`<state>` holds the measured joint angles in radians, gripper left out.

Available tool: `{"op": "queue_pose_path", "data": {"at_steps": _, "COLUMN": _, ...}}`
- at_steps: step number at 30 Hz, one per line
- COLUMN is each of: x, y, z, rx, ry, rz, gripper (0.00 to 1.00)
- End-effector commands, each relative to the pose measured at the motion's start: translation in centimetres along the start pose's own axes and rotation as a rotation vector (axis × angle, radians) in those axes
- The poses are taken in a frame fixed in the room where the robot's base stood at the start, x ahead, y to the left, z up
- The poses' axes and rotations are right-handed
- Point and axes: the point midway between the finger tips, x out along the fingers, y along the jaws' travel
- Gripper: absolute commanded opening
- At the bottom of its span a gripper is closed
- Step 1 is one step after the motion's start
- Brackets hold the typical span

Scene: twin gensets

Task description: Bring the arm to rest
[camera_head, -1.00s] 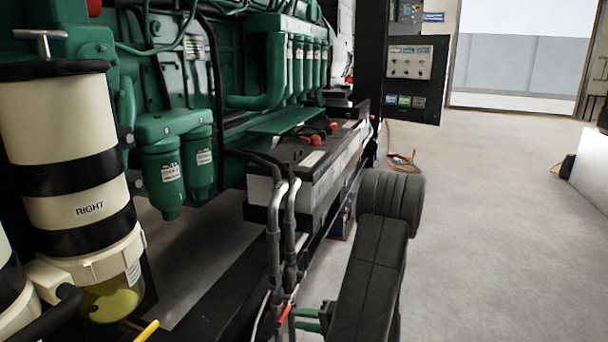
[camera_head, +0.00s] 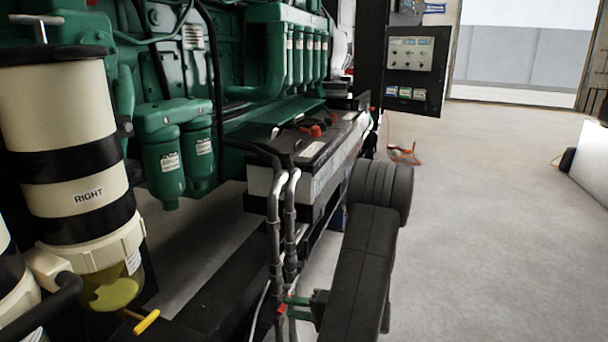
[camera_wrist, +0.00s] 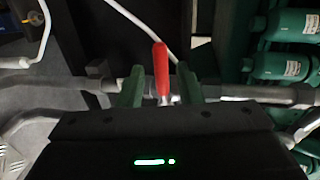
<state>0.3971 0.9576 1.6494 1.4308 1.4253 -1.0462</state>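My arm (camera_head: 361,260) reaches low in front of the engine, with its black links in the head view. My gripper (camera_head: 298,307) is at the bottom, with its green fingers beside grey pipes. In the wrist view the two green fingers of my gripper (camera_wrist: 160,88) stand apart. A red lever handle (camera_wrist: 160,68) lies between them, with visible gaps on both sides. A red piece also shows by the fingers in the head view (camera_head: 281,309). The lever's lower end is hidden behind the gripper body.
The green engine (camera_head: 180,130), a filter canister marked RIGHT (camera_head: 80,196) and a yellow handle (camera_head: 147,322) are at left. Vertical grey pipes (camera_head: 274,230) stand close to my gripper, near a battery box (camera_head: 312,160). The floor (camera_head: 490,190) at right is open.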

Motion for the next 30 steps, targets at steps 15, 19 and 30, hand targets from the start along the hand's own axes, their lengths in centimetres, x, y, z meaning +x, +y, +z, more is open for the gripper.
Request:
{"op": "queue_pose_path", "data": {"at_steps": 15, "x": 3.4, "y": -0.9, "z": -0.1, "rx": 0.123, "ry": -0.024, "rz": 0.000, "gripper": 0.32}}
{"op": "queue_pose_path", "data": {"at_steps": 19, "x": 3.3, "y": -1.0, "z": -0.1, "rx": 0.137, "ry": -0.027, "rz": 0.000, "gripper": 0.32}}
{"op": "queue_pose_path", "data": {"at_steps": 30, "x": 3.4, "y": -1.0, "z": 0.0, "rx": 0.139, "ry": -0.030, "rz": 0.001, "gripper": 0.32}}
